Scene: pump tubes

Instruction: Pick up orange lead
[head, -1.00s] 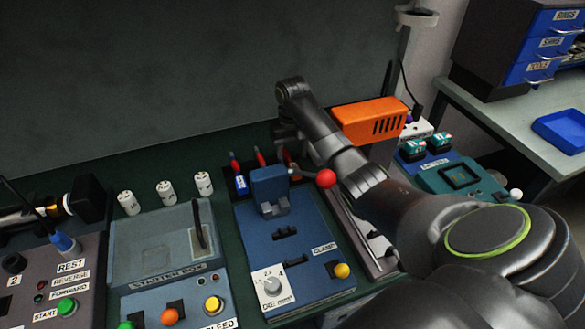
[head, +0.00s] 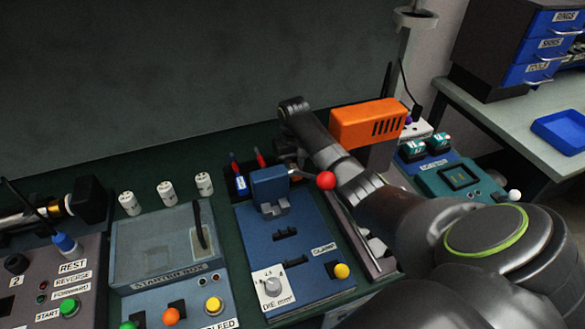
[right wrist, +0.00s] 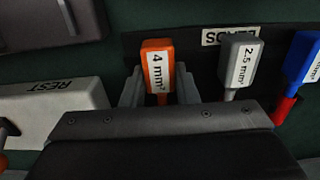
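The orange lead (right wrist: 156,65), with a "4 mm²" label on its head, stands in a dark rack (right wrist: 196,62) in the right wrist view. My right gripper (right wrist: 160,90) is open, with one finger on each side of this lead. I cannot tell whether either finger touches it. A grey lead (right wrist: 238,62) marked "2.5 mm²" and a blue-headed lead (right wrist: 302,56) with a red lower part stand to its right. In the head view my right arm reaches behind the blue clamp device, and its fingers are hidden. My left gripper is not in view.
The blue clamp device (head: 286,245) with a red-knobbed lever (head: 326,180) stands in front of the rack. An orange-topped unit (head: 366,122) is close to my right arm. A pale block marked "REST" (right wrist: 62,108) lies left of the orange lead.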

